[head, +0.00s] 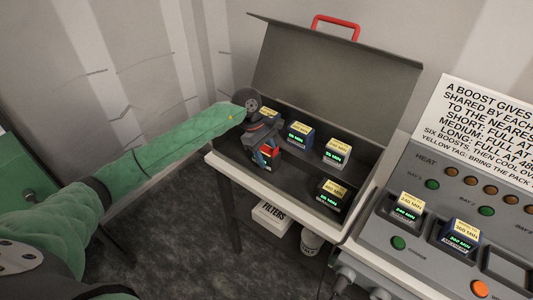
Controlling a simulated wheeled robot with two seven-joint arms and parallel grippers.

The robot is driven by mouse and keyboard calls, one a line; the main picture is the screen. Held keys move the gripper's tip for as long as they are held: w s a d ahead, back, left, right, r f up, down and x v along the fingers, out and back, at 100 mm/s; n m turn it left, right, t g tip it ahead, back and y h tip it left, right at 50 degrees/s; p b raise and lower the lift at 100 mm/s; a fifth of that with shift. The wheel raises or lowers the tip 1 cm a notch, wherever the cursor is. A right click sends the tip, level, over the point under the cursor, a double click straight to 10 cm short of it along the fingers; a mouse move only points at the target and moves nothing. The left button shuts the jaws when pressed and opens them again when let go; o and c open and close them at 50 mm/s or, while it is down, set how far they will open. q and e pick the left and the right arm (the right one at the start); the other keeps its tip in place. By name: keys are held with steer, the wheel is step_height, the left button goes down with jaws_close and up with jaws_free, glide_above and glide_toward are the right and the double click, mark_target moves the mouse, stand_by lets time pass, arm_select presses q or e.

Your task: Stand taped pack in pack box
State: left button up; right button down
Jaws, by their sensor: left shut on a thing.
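The pack box (335,85) is an open dark grey case with its lid raised at the back and a red handle on top. My left gripper (266,148) reaches in from the left over the front left part of the box. It is shut on a dark pack with a red top (268,156), which I take for the taped pack. The pack looks roughly upright; the fingers hide part of it. I cannot tell whether its base touches the box floor. My right gripper is not in view.
Several yellow-labelled packs stand in the box, including a blue one (299,134) and one at front right (331,195). A charging console (435,215) with two packs seated stands at right. A filters carton (271,217) lies below. Bare box floor shows between packs.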

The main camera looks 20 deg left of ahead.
arm_select(q)
steer(key=shift+f, duration=0.15)
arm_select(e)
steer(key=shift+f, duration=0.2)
arm_select(q)
steer(key=shift+f, duration=0.15)
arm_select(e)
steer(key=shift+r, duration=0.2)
arm_select(q)
steer(key=o, duration=1.5)
steer(key=shift+c, duration=0.2)
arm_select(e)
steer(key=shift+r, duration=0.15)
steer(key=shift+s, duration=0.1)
